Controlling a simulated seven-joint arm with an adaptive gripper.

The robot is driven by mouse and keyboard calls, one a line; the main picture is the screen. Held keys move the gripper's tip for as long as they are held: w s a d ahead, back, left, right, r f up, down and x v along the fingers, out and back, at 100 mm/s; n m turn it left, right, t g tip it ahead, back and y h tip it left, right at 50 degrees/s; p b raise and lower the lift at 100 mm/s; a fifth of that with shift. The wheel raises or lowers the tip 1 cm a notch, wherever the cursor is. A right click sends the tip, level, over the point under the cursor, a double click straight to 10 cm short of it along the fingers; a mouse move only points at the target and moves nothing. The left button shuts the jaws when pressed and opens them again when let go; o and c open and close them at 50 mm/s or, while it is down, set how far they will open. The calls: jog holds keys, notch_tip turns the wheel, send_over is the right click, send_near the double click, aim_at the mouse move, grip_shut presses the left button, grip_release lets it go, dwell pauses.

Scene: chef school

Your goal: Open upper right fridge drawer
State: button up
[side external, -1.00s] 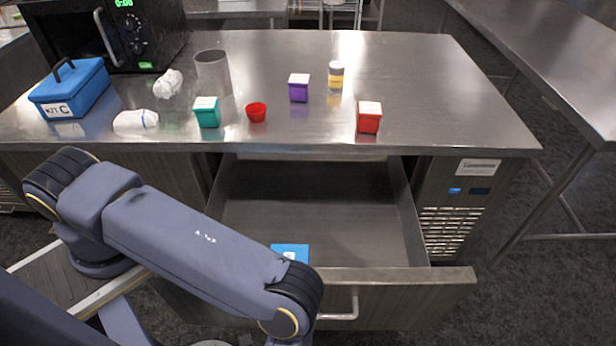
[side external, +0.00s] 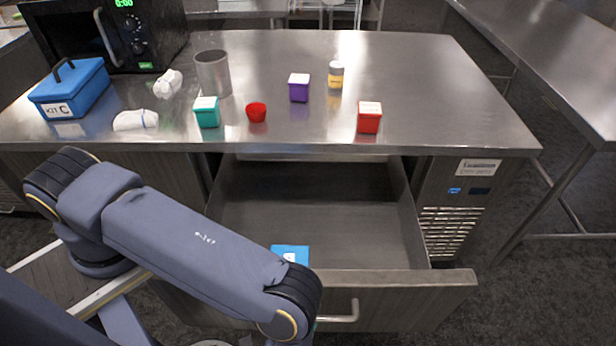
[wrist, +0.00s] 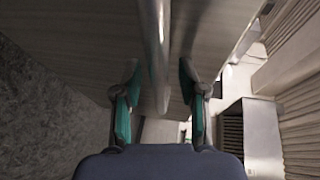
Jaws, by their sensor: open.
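The upper right fridge drawer (side external: 395,300) is pulled well out from under the steel counter, and its inside is in view. A blue item (side external: 290,254) lies inside near the drawer's front. The drawer's metal handle (side external: 345,312) runs across the front face; in the wrist view the handle (wrist: 155,50) passes between my fingers. My gripper (wrist: 160,100) is open, with its teal fingers on either side of the handle and visible space between them. In the side view my gripper is mostly hidden behind my arm, below the drawer's front edge.
A microwave (side external: 140,45) stands at the back left. Another steel table (side external: 560,50) is at right.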

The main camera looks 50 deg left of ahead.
jog(key=s+d+r, duration=0.1)
jog(key=s+r, duration=0.3)
jog(key=r, duration=0.4)
jog(key=shift+s+d, duration=0.25)
jog(key=shift+d, duration=0.15)
